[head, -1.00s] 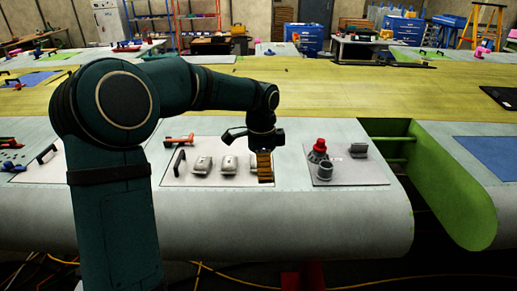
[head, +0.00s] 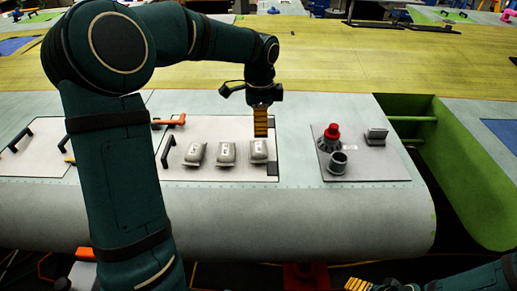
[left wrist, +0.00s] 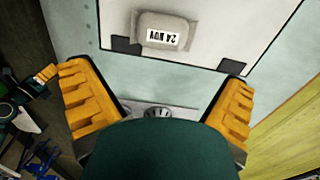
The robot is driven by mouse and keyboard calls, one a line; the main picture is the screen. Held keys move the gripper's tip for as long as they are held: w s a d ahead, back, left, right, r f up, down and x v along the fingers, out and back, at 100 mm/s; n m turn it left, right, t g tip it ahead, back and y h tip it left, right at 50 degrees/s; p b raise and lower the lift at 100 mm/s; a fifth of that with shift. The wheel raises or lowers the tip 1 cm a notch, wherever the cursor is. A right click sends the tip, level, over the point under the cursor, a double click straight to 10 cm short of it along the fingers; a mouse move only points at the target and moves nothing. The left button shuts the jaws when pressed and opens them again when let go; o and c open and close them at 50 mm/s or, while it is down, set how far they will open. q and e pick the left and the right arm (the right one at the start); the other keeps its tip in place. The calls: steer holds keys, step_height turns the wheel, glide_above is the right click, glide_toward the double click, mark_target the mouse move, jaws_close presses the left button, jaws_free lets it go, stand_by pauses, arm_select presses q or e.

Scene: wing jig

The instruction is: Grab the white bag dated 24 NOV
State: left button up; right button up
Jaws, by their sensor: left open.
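Three white bags lie in a row on a light panel: a left bag (head: 195,154), a middle bag (head: 226,153) and a right bag (head: 258,150). Their labels are too small to read in the head view. In the left wrist view a bag (left wrist: 163,32) has a label reading 24 NOV, upside down; from the panel edge beside it, it seems to be the right one. My left gripper (head: 261,136) is open, its fingers pointing down just above or behind the right bag; its spread fingers (left wrist: 158,78) hold nothing. My right gripper (head: 362,285) shows only partly at the bottom edge.
A green open bay (head: 455,165) lies further right.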

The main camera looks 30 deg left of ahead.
mark_target(258, 147)
arm_select(q)
steer(key=f, duration=1.1)
steer(key=shift+a+b, duration=0.25)
steer(key=shift+b, duration=0.05)
steer(key=shift+r, duration=0.1)
steer(key=c, duration=1)
